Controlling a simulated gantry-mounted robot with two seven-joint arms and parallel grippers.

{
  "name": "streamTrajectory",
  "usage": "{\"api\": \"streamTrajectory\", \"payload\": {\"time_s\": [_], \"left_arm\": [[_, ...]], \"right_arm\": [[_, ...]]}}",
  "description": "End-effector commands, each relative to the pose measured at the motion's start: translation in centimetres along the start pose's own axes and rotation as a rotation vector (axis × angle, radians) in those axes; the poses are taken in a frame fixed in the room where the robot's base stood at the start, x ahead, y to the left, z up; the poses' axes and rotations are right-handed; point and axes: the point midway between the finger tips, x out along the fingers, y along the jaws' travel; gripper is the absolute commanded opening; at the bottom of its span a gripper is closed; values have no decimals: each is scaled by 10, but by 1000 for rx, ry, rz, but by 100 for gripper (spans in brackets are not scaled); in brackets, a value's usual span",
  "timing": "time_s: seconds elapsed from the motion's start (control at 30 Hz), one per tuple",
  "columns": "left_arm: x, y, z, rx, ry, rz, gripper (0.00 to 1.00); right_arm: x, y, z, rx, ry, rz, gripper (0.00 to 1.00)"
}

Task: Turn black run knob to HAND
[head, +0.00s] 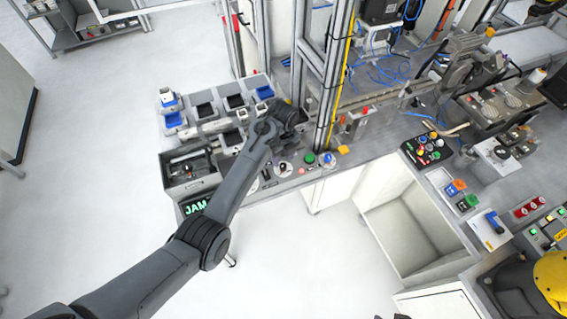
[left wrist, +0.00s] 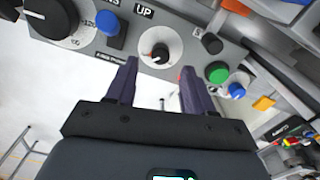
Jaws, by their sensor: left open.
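A small black knob (left wrist: 157,55) sits on a round white plate on the grey control panel, with a label reading "UP" above it; it also shows in the head view (head: 283,168). A larger black dial (left wrist: 55,14) with a white scale is at the upper left of the left wrist view. I cannot read HAND on either. My left gripper (left wrist: 158,66) is open and empty. Its two dark fingers stand apart, left and right of the small knob and slightly below it in the picture; I see no contact. In the head view its fingers are hard to make out.
A blue button (left wrist: 107,22) is left of the small knob. A green button (left wrist: 216,72) and another blue button (left wrist: 236,90) are to its right. The floor at left is clear.

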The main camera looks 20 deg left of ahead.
Motion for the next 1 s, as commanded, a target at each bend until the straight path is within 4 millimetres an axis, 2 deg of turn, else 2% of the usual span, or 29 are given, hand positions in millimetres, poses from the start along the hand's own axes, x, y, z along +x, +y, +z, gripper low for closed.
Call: {"api": "streamTrajectory", "payload": {"time_s": [0.1,0.3,0.73,1.0], "left_arm": [[20,1,0,-1,1,3,53],[39,0,0,-1,0,0,53],[46,0,0,-2,0,-1,53],[46,0,0,-2,0,0,13]], "right_arm": [[2,0,1,1,0,-1,43],[4,-1,1,3,0,-3,43],[4,-1,1,4,1,-3,43],[4,-1,1,4,1,-3,43]]}}
